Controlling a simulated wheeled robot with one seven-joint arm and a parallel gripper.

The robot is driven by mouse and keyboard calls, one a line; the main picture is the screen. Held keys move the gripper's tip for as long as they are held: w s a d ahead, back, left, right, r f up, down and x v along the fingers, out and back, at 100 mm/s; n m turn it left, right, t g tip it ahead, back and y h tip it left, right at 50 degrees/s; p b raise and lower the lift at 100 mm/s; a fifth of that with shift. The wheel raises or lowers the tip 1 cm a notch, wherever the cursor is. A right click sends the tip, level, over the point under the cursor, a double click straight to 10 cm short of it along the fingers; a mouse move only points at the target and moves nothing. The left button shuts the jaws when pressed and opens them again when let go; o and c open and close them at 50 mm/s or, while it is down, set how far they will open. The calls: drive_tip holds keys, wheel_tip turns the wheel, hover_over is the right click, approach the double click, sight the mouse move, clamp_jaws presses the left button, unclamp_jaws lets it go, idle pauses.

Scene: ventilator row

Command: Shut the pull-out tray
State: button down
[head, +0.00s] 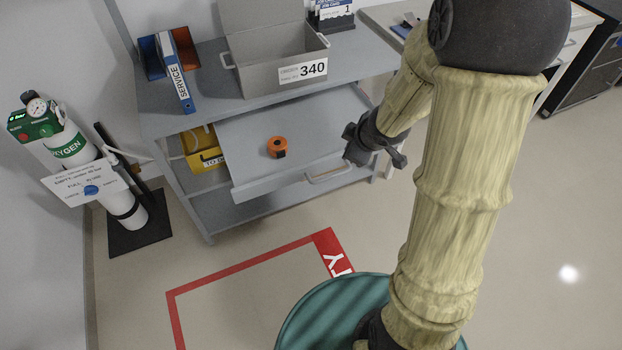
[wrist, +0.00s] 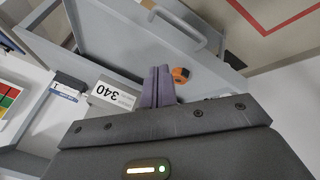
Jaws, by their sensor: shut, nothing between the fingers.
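The pull-out tray (head: 247,140) is a grey shelf sticking out from the front of a grey workbench, with a bar handle (head: 329,174) on its front face. An orange and black tape measure (head: 277,147) lies on the tray. My gripper (head: 352,143) is at the tray's right side in the head view; I cannot tell whether it touches. In the wrist view the shut, empty fingers (wrist: 158,88) point across the tray (wrist: 115,35), with the tape measure (wrist: 181,74) just beyond them and the handle (wrist: 180,30) farther up.
A grey box labelled 340 (head: 275,68) and a blue service binder (head: 180,85) stand on the bench top (head: 215,100). A yellow item (head: 203,150) sits on the shelf below. An oxygen cylinder (head: 75,150) stands at left. Floor before the tray is clear, marked by a red line (head: 245,265).

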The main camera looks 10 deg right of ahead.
drive_tip(key=a+f+n+g+y+b, duration=0.2)
drive_tip(key=a+f+n+y, duration=0.2)
drive_tip(key=f+n, duration=0.3)
drive_tip(key=shift+a+n+y, duration=0.3)
drive_tip(key=shift+n, duration=0.3)
drive_tip(key=shift+w+f, duration=0.1)
drive_tip(key=shift+f, duration=0.05)
drive_tip(key=b, duration=0.4)
approach(301, 180)
drive_tip(key=x, duration=0.4)
drive_tip(key=shift+w+a+f, duration=0.1)
drive_tip(key=shift+w+f, duration=0.05)
drive_tip(key=shift+f, duration=0.1)
